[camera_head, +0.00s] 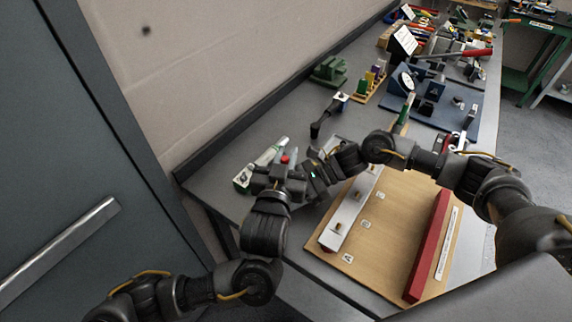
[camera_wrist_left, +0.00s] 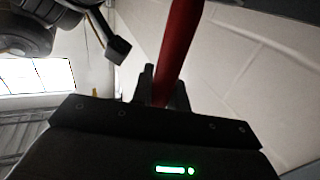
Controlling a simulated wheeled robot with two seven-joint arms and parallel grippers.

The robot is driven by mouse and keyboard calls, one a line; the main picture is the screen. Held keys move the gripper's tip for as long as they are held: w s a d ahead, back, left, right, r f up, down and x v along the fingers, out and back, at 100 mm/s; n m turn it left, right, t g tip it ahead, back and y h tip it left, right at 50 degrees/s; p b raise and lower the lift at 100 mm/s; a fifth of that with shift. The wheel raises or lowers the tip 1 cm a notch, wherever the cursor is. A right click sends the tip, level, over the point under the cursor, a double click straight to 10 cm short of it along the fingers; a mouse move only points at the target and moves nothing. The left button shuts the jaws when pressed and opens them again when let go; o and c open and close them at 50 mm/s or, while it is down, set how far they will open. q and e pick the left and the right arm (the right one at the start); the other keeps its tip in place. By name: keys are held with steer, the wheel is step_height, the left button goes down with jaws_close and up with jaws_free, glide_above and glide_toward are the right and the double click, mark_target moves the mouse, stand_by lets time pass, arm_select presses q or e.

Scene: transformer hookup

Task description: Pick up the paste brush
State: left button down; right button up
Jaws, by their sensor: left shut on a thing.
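The paste brush shows as a red handle (camera_wrist_left: 182,45) rising from between the fingers of my left gripper (camera_wrist_left: 160,88) in the left wrist view. The left gripper is shut on it. In the head view, the left gripper (camera_head: 283,168) is above the near left end of the bench, and only a small red end of the brush (camera_head: 285,158) shows there. The brush's lower end is hidden. My right gripper (camera_head: 312,172) is close beside the left one, to its right. Its fingers are too dark and overlapped to tell their state.
A white and green tube-like item (camera_head: 268,152) lies behind the left gripper. A wooden board (camera_head: 385,235) with a red bar (camera_head: 428,245) covers the near bench. A black-handled tool (camera_head: 328,116), a green block (camera_head: 330,70) and a blue mat (camera_head: 440,125) are farther back. The wall is at left.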

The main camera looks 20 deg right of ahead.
steer(key=o, duration=1.2)
steer(key=shift+c, duration=0.2)
arm_select(q)
step_height(320, 180, up, 10)
steer(key=shift+f, duration=0.1)
arm_select(e)
steer(key=shift+d, duration=0.1)
steer(key=v, duration=1.2)
